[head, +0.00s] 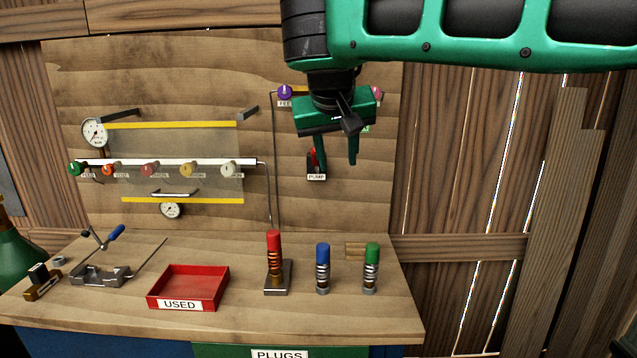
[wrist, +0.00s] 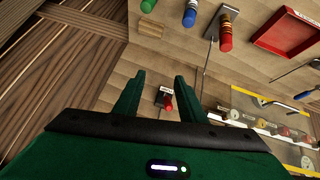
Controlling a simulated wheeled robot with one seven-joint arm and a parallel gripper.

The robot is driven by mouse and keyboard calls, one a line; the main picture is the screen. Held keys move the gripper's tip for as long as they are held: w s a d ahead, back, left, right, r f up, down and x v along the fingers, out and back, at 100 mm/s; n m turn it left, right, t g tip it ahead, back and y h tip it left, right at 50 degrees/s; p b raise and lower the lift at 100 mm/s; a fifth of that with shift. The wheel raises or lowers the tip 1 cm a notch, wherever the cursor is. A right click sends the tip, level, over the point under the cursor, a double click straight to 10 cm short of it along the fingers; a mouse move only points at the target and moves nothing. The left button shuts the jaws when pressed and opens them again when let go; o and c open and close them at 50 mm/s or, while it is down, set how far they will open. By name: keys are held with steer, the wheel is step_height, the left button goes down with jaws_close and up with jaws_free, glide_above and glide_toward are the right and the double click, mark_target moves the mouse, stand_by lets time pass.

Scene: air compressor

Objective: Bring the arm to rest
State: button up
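My gripper (head: 336,152) is green, points down and hangs in the air in front of the wooden back panel, above the right part of the bench. Its two fingers are apart with nothing between them. In the wrist view my gripper (wrist: 157,97) also shows open and empty. Behind the fingers is the red pump switch (head: 313,157) on the panel, partly hidden by a finger; the same switch (wrist: 168,101) shows between the fingertips in the wrist view. My arm reaches in from the upper right.
On the bench (head: 235,335) stand a red-topped plug (head: 274,255) on a metal base, a blue plug (head: 322,268) and a green plug (head: 371,268). A red USED tray (head: 188,287) looks empty. A small vise (head: 100,274) is at left. Gauges and valve knobs line the panel.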

steer(key=s+d+f+m+g, duration=0.1)
steer(key=s+d+f, duration=0.3)
steer(key=d, duration=0.7)
steer(key=s+d+f+m+g+h, duration=0.15)
steer(key=s+d+f, duration=0.25)
steer(key=d, duration=0.6)
steer(key=s+d+f+m+g, duration=0.25)
steer(key=d+f, duration=0.25)
steer(key=d, duration=0.6)
steer(key=s+d+f+m+g+y, duration=0.1)
steer(key=s+d+f, duration=0.1)
steer(key=s+f, duration=0.4)
steer(key=s+d+f+m+g+y, duration=0.1)
steer(key=s+f, duration=0.5)
steer(key=s, duration=1.1)
steer(key=shift+s+d+f+m+g+y, duration=0.25)
steer(key=shift+d+m+y, duration=0.2)
steer(key=shift+d, duration=0.75)
